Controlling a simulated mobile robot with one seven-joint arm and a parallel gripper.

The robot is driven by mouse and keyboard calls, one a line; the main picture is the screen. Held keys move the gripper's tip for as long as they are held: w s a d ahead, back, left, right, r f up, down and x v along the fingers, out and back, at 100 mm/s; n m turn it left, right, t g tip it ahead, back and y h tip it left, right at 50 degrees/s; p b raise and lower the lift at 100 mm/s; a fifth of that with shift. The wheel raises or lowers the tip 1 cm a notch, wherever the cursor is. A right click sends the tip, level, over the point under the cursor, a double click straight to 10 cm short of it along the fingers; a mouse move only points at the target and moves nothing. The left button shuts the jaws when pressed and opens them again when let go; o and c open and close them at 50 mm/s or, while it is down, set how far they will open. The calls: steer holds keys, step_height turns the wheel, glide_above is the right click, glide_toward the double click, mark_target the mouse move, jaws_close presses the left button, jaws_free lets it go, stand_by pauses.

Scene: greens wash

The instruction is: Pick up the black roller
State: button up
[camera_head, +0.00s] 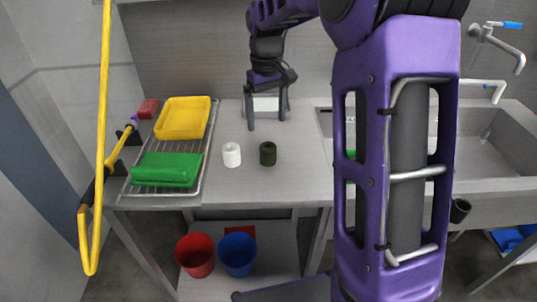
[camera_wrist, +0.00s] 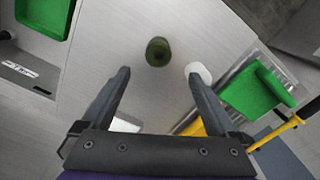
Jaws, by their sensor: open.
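A short, very dark roller (camera_head: 268,154), black with a greenish tint, stands upright on the grey counter. In the wrist view the dark roller (camera_wrist: 158,52) lies just beyond the fingertips, about midway between them. My gripper (camera_head: 266,122) is open and empty, pointing down behind the roller in the head view. Its two fingers spread wide in the wrist view (camera_wrist: 158,76). Neither finger appears to touch the roller. A white roller (camera_head: 231,155) stands to its left; in the wrist view the white roller (camera_wrist: 201,70) shows by the right fingertip.
A wire rack (camera_head: 201,170) on the left holds a yellow tray (camera_head: 183,118) and a green tray (camera_head: 166,170). A sink (camera_head: 490,150) is at right, partly behind my arm. A red bucket (camera_head: 195,257) and blue bucket (camera_head: 238,256) stand below. Counter (camera_head: 290,185) in front is clear.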

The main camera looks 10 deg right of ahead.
mark_target(268, 146)
step_height(268, 146, down, 6)
steer(key=shift+f, duration=0.25)
steer(key=shift+s+d+f+b, duration=0.1)
steer(key=shift+f+b, duration=0.2)
steer(key=shift+f, duration=1.05)
steer(key=shift+s+d+f+b, duration=0.1)
steer(key=shift+f+b, duration=0.15)
steer(key=shift+f, duration=1.05)
steer(key=shift+w, duration=0.1)
steer(key=c, duration=1.5)
